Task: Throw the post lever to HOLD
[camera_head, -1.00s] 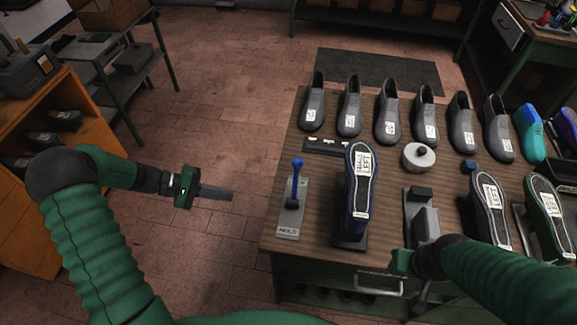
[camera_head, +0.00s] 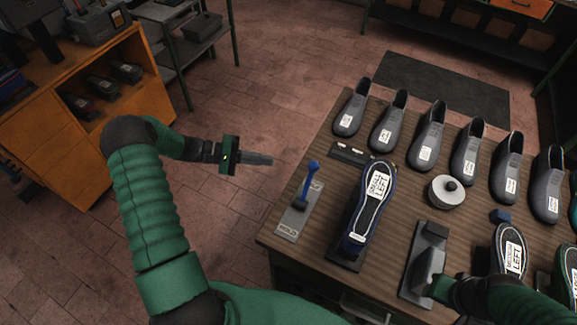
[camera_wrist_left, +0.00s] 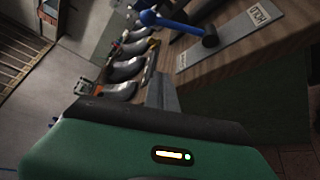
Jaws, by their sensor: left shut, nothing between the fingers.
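The post lever (camera_head: 309,181) has a blue handle with a round knob and stands on a grey plate (camera_head: 298,212) at the left edge of the bench. The plate's near end is marked HOLD, and the handle leans away from that end. In the left wrist view the blue lever (camera_wrist_left: 165,20) and the HOLD plate (camera_wrist_left: 235,40) show at the top. My left gripper (camera_head: 262,160) is shut and empty, left of the lever and apart from it, over the floor. My right gripper (camera_head: 437,290) is at the lower right by a grey block; its fingers are not clear.
The wooden bench (camera_head: 290,243) carries a sole-up shoe marked LEFT (camera_head: 372,205) right of the lever, a white round tin (camera_head: 446,192) and a row of grey shoes (camera_head: 427,135). An orange cabinet (camera_head: 150,75) stands at the left. Floor between cabinet and bench is clear.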

